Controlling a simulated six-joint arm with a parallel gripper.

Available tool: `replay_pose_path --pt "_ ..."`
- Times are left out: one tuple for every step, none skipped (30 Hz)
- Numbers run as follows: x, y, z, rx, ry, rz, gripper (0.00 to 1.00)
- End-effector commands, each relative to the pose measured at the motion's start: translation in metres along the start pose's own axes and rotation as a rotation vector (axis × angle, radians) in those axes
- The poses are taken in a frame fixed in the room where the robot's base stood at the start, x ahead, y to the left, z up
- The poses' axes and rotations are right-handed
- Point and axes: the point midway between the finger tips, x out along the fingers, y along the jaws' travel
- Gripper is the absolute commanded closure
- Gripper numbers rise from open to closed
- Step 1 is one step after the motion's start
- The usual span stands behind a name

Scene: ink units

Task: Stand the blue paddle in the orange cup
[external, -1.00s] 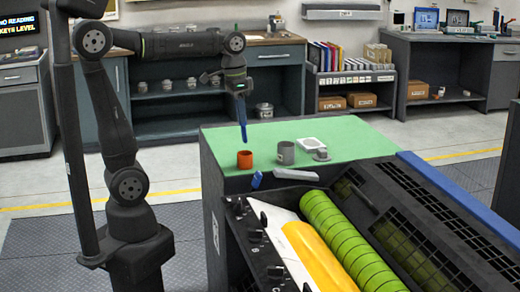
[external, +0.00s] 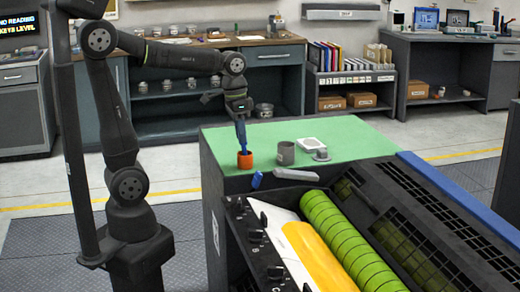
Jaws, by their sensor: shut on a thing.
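The blue paddle (external: 242,137) stands roughly upright, its lower end inside the orange cup (external: 245,161). The cup's wall hides that end, so I cannot tell whether it touches the bottom. My gripper (external: 240,119) is directly above the cup, pointing down and shut on the upper part of the paddle. The orange cup stands upright near the left front edge of the green mat (external: 345,135).
A grey cup (external: 285,153), a small grey piece (external: 320,155) and a white square dish (external: 311,143) stand to the right. A small blue object (external: 257,179) and a light grey bar (external: 295,174) lie in front. The green-roller machine (external: 345,240) fills the front right.

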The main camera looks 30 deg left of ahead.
Motion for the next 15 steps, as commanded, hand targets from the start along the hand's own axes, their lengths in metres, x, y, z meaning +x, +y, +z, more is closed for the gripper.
replay_pose_path --pt "-0.0001 0.0000 0.0000 0.000 0.000 0.000 0.98" --pt "-0.0001 0.0000 0.0000 0.000 0.000 0.000 0.98" --pt "-0.0001 0.0000 0.0000 0.000 0.000 0.000 0.69" --pt "-0.0002 0.0000 0.0000 0.000 0.000 0.000 0.63" --pt "-0.0002 0.0000 0.0000 0.000 0.000 0.000 0.57" --pt "-0.0002 0.0000 0.0000 0.000 0.000 0.000 0.50" --pt "-0.0002 0.0000 0.0000 0.000 0.000 0.000 0.50" --pt "-0.0003 0.0000 0.0000 0.000 0.000 0.000 0.50" --pt "-0.0003 0.0000 0.0000 0.000 0.000 0.000 0.50" --pt "-0.0003 0.0000 0.0000 0.000 0.000 0.000 0.50" --pt "-0.0003 0.0000 0.0000 0.000 0.000 0.000 0.50" --pt "-0.0003 0.0000 0.0000 0.000 0.000 0.000 0.50" --pt "-0.0003 0.0000 0.0000 0.000 0.000 0.000 0.50" --pt "-0.0005 0.0000 0.0000 0.000 0.000 0.000 0.50" --pt "-0.0013 0.0000 -0.0001 0.000 0.000 0.000 0.50"
